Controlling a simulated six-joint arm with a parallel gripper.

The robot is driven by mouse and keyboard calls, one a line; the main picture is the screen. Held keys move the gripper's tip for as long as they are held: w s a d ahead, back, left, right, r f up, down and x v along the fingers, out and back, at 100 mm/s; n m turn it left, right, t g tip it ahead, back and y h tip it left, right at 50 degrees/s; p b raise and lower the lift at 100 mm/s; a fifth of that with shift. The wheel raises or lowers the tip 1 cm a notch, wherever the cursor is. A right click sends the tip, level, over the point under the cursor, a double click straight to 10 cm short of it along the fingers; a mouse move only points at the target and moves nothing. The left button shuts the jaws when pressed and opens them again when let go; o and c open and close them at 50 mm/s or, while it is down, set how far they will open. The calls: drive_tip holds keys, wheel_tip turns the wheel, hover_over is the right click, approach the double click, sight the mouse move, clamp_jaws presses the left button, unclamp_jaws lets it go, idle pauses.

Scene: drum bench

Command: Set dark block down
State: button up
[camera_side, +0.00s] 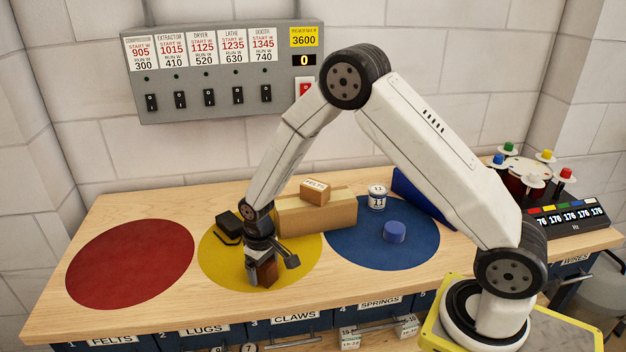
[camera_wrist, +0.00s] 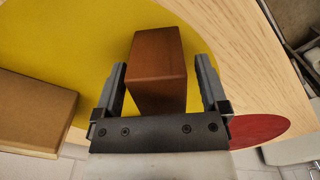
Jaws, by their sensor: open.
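The dark block (camera_side: 265,272) is a dark brown upright block on the yellow disc (camera_side: 300,272), near its front edge. In the wrist view the brown block (camera_wrist: 158,72) stands between the two fingers of my gripper (camera_wrist: 163,88). The fingers are open, with a visible gap on each side of the block. In the side view my gripper (camera_side: 262,258) points down over the block and partly hides it.
A black item (camera_side: 228,228) lies on the yellow disc at left. A long tan box (camera_side: 315,212) carries a small "FELTS" box (camera_side: 314,191). A blue cylinder (camera_side: 394,232) and a white can (camera_side: 377,197) stand on the blue disc (camera_side: 420,247). The red disc (camera_side: 130,262) is bare.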

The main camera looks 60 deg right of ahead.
sight(267, 262)
wheel_tip(267, 262, up, 12)
drive_tip(key=shift+f, duration=0.15)
idle(0.5)
idle(0.5)
drive_tip(key=shift+s+d, duration=0.1)
drive_tip(key=shift+s, duration=0.4)
drive_tip(key=s+d+r+t, duration=0.1)
drive_tip(key=s+d+t, duration=0.1)
drive_tip(key=s, duration=1.3)
drive_tip(key=shift+s+r+t, duration=0.15)
drive_tip(key=shift+r+t, duration=0.1)
drive_tip(key=shift+t, duration=0.05)
